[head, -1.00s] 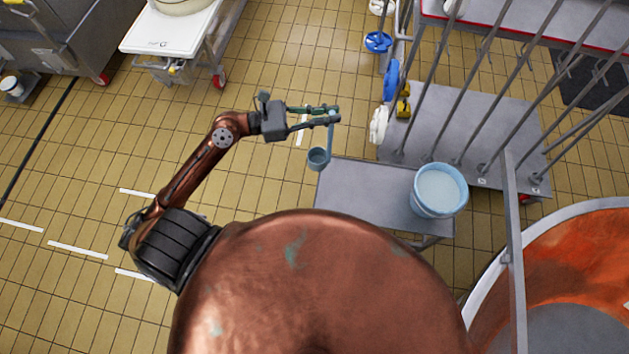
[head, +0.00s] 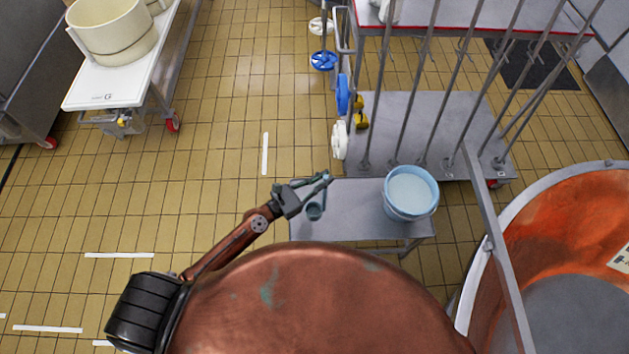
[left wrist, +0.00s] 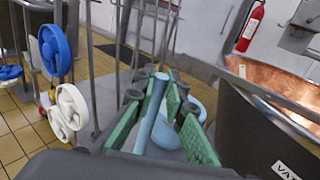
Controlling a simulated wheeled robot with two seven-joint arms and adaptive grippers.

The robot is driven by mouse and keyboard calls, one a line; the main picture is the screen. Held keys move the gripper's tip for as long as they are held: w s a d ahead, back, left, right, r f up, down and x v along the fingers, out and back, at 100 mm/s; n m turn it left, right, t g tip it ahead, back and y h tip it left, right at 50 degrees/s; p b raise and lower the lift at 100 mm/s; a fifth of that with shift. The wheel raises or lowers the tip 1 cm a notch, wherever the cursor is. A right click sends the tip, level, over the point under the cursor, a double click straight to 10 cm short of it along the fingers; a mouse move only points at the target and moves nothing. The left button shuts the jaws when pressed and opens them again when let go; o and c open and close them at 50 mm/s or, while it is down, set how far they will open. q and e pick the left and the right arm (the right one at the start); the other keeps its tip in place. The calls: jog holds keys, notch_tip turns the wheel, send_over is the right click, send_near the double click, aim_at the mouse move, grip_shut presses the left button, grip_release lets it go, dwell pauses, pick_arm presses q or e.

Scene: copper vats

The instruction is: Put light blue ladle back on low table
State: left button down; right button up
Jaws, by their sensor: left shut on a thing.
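The light blue ladle hangs from my left gripper (head: 312,184), which is shut on its handle near the top. The ladle's cup (head: 314,211) hangs below the fingers, in front of the left end of the grey low table (head: 345,225) in the head view. I cannot tell how high it is above the tabletop. In the left wrist view the pale blue handle (left wrist: 153,110) runs between the green finger pads. Rounded light blue surfaces show behind the right finger there, partly hidden. My right gripper is not in view.
A light blue bucket (head: 411,193) with pale contents stands at the right end of the low table. Behind it is a grey rack (head: 425,130) with upright bars.

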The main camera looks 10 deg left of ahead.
pick_arm(q)
jog(key=w+a+f+b, duration=0.4)
jog(key=w+f+b, duration=0.3)
jog(key=f+b, duration=0.2)
jog(key=shift+w+f, duration=0.4)
jog(key=shift+f, duration=0.4)
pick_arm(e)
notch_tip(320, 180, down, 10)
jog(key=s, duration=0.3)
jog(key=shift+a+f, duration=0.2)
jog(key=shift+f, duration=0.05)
pick_arm(q)
jog(key=shift+f, duration=0.1)
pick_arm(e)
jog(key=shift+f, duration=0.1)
pick_arm(q)
jog(key=shift+f+b, duration=0.15)
jog(key=shift+b, duration=0.25)
jog(key=c, duration=2)
grip_release()
jog(key=shift+o, duration=0.2)
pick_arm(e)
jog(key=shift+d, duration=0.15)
